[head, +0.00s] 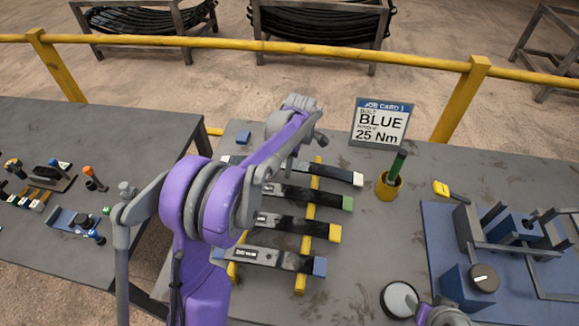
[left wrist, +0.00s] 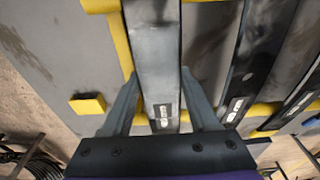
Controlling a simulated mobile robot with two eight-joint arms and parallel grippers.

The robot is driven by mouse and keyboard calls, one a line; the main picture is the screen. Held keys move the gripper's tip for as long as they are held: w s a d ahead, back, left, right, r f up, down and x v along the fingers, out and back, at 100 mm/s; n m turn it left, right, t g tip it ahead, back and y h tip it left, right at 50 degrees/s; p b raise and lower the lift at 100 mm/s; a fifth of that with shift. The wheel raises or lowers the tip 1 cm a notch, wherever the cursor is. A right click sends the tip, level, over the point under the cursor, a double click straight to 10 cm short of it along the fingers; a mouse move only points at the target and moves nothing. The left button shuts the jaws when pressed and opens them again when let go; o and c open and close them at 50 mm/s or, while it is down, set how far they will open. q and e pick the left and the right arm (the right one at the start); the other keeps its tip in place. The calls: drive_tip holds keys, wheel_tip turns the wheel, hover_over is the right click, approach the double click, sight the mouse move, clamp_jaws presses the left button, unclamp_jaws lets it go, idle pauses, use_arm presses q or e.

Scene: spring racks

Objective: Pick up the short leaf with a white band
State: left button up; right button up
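The leaf with the white band (head: 339,175) is dark grey and lies farthest back in the row, across the yellow rails (head: 309,215), its white end to the right. My left arm hides its left part and the left gripper's fingertips in the head view. In the left wrist view a grey leaf with a small label (left wrist: 155,40), apparently the same one, runs between the fingers of my left gripper (left wrist: 158,75). The fingertips appear right beside its two edges; whether they press on it I cannot tell. My right gripper is not clearly seen; only a piece of my right arm shows at the bottom edge.
Nearer leaves have green (head: 347,203), yellow (head: 335,233) and blue (head: 320,266) ends. A job card (head: 381,122) and a yellow cup (head: 388,187) with a green-topped tool stand right of the row. A blue fixture (head: 450,240) fills the right side. A second table (head: 130,140) is left.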

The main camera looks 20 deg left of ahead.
use_arm(q)
drive_tip(key=c, duration=0.7)
clamp_jaws()
drive_tip(key=shift+r, duration=0.2)
